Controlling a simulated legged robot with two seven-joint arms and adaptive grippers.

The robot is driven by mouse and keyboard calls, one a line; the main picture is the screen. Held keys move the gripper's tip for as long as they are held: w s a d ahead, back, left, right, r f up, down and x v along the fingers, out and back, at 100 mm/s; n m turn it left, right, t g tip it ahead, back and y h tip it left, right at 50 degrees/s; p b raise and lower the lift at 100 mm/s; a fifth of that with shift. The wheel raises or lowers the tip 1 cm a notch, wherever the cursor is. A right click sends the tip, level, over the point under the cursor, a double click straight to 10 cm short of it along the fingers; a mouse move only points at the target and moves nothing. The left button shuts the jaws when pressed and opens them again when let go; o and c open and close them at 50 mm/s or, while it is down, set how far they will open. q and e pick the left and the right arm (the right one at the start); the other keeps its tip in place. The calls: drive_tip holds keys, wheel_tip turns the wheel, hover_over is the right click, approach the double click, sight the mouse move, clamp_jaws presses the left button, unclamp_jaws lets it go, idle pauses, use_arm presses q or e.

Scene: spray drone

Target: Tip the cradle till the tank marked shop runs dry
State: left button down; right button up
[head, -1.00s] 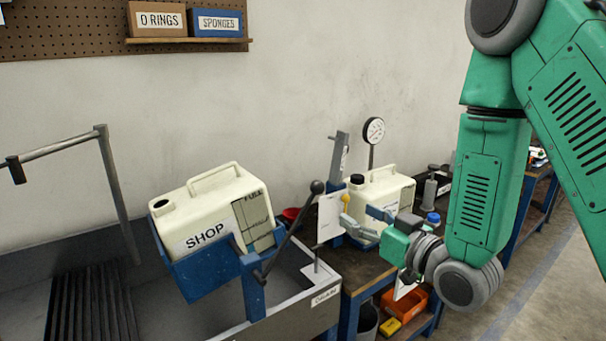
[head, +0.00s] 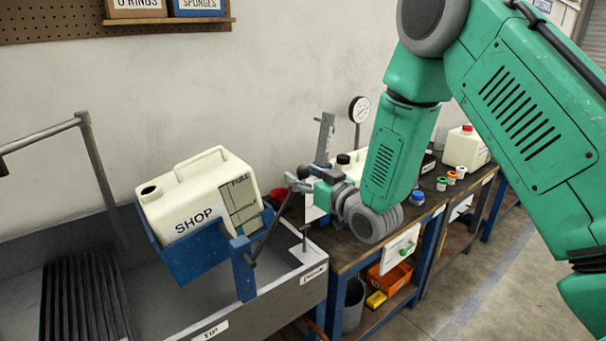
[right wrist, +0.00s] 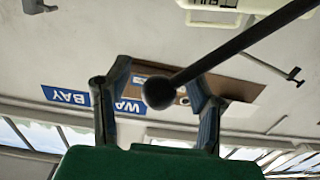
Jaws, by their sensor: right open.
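The cream tank marked SHOP (head: 190,212) sits in the blue cradle (head: 200,258) over the sink, tilted with its open dark mouth toward the lower left. No liquid shows coming from the mouth. The cradle's dark lever (head: 271,228) rises toward the right. My right gripper (head: 297,182) is at the lever's top end. In the right wrist view the lever's ball knob (right wrist: 158,93) lies between the spread fingers of the right gripper (right wrist: 155,86), which is open. Whether a finger touches the knob I cannot tell. My left gripper is out of view.
The grey sink (head: 275,312) has a ribbed drain rack (head: 80,295) at left and a TIP label in front. The workbench (head: 345,252) at right carries another cream tank, partly hidden by my arm, a gauge (head: 359,109) and small bottles. A pipe frame stands at far left.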

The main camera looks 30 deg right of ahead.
clamp_jaws()
drive_tip(key=shift+a, duration=0.1)
drive_tip(key=shift+a+r+n, duration=0.15)
drive_tip(key=shift+r+n, duration=0.15)
